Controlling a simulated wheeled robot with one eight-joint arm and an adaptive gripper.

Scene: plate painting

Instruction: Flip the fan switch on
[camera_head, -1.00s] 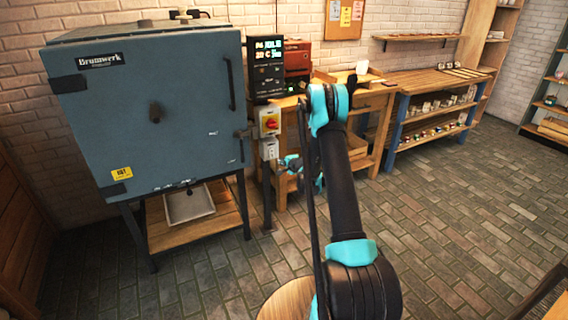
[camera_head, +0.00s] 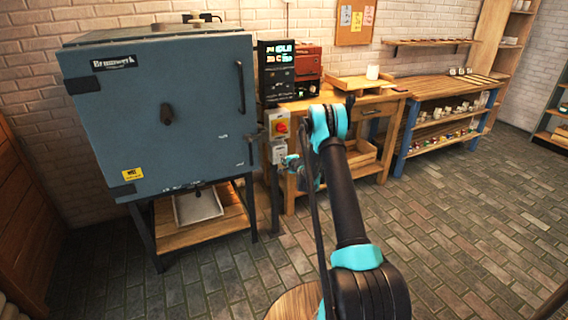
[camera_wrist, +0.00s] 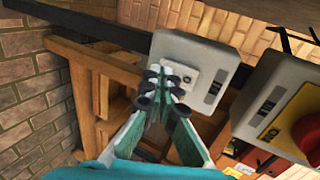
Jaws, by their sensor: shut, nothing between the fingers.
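The fan switch appears to be the small grey box (camera_head: 279,151) on the post right of the kiln, below the red and yellow rotary switch. In the wrist view the grey box (camera_wrist: 222,62) fills the upper middle, with a pale plate at its centre. My gripper (camera_wrist: 164,88) is shut and empty, its fingertips in front of that plate and covering part of it. I cannot tell whether they touch it. In the head view my gripper (camera_head: 291,163) is beside the box's lower right, partly hidden by my arm. The switch position is not clear.
The red rotary knob on its yellow plate (camera_head: 281,127) sits just above the grey box; it also shows close by at right in the wrist view (camera_wrist: 305,132). The blue kiln (camera_head: 165,110) stands left, a wooden workbench (camera_head: 365,107) right. The brick floor is open at right.

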